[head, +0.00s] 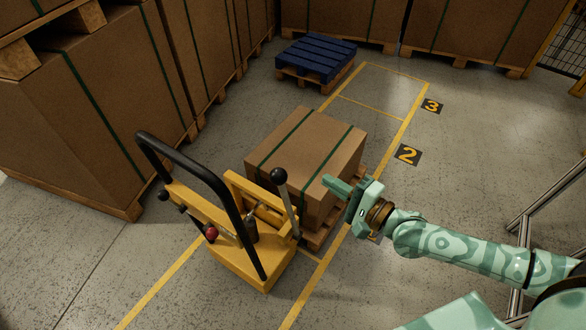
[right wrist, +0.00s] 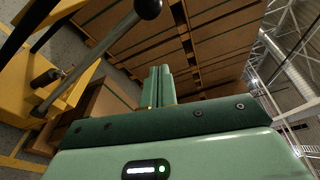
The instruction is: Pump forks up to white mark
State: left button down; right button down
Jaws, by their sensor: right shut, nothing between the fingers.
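A yellow hand pump lifter (head: 255,262) with a black push handle (head: 205,170) stands at the lower middle of the head view. Its grey pump lever ends in a black ball knob (head: 279,175) and tilts upward. The lever's knob also shows at the top of the right wrist view (right wrist: 148,8). A strapped carton (head: 308,150) on a wooden pallet sits against the lifter's front. The forks are hidden under it, and I cannot make out a white mark. My right gripper (head: 334,186) is shut and empty, right of the knob and apart from it. My left gripper is not in view.
Yellow floor lines and number plates 2 (head: 407,154) and 3 (head: 432,106) mark bays. A blue pallet stack (head: 316,57) stands behind. Large cartons (head: 95,110) line the left. A metal rail (head: 545,200) stands at right.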

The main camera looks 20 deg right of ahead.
jog(key=shift+d, duration=0.1)
jog(key=shift+w, duration=0.1)
jog(key=b+x, duration=0.2)
jog(key=x, duration=0.8)
jog(key=s+a+p, duration=0.1)
jog(key=s+a, duration=0.1)
jog(key=s, duration=0.1)
jog(key=shift+a+r+p, duration=0.35)
jog(key=shift+r, duration=0.05)
jog(key=shift+s, duration=0.1)
